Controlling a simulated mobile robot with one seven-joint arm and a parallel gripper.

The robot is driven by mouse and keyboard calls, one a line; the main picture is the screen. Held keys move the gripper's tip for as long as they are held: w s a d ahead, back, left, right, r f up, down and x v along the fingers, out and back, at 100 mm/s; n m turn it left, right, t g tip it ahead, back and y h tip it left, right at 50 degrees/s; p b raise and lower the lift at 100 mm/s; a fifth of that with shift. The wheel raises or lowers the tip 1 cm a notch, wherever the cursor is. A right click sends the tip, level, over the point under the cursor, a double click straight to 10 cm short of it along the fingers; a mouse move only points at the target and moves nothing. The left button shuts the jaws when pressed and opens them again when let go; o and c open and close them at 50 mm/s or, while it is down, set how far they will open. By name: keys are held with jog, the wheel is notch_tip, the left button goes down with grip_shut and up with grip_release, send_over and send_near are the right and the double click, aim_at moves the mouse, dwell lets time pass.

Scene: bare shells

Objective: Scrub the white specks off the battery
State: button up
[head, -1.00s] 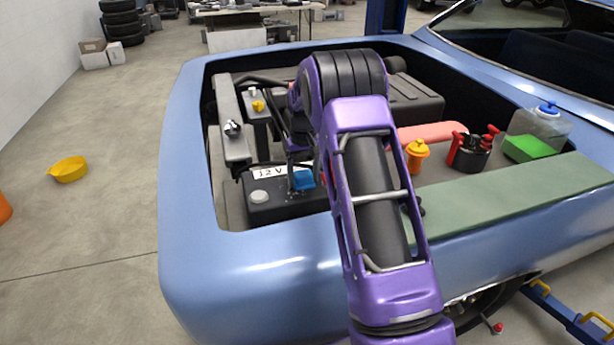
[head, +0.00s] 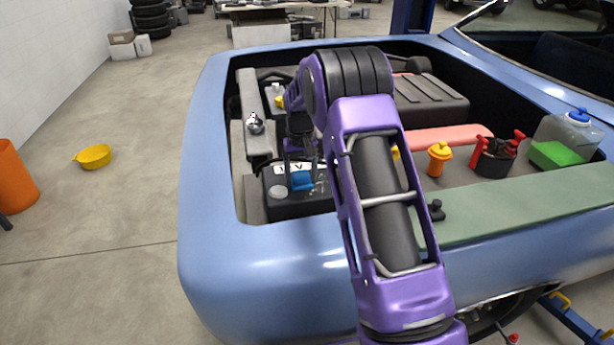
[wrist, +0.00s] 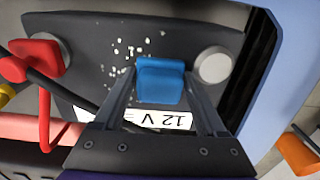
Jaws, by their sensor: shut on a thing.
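The battery (head: 293,208) is a dark box with a white "12 V" label in the near left corner of the engine bay. In the wrist view its top (wrist: 85,60) fills much of the picture, with the label upside down. White specks (wrist: 130,47) lie on the top, left of a blue block (wrist: 160,82). My gripper (wrist: 160,92) is shut on this block, which also shows low over the battery in the head view (head: 301,180). I cannot tell whether the block touches the battery. A grey round terminal (wrist: 213,65) is close right of the block in the wrist view.
A red clamp (wrist: 40,57) with a cable sits at the battery's other terminal. A metal-capped part (head: 255,125) stands behind the battery.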

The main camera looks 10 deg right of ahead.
aim_at(325, 178)
jog(key=shift+w+a+f, duration=0.1)
jog(key=shift+w+f, duration=0.05)
jog(key=shift+w, duration=0.75)
jog(key=shift+d+r, duration=0.2)
jog(key=shift+d, duration=3.6)
jog(key=shift+r, duration=0.1)
jog(key=shift+r, duration=2.95)
notch_tip(325, 178, up, 3)
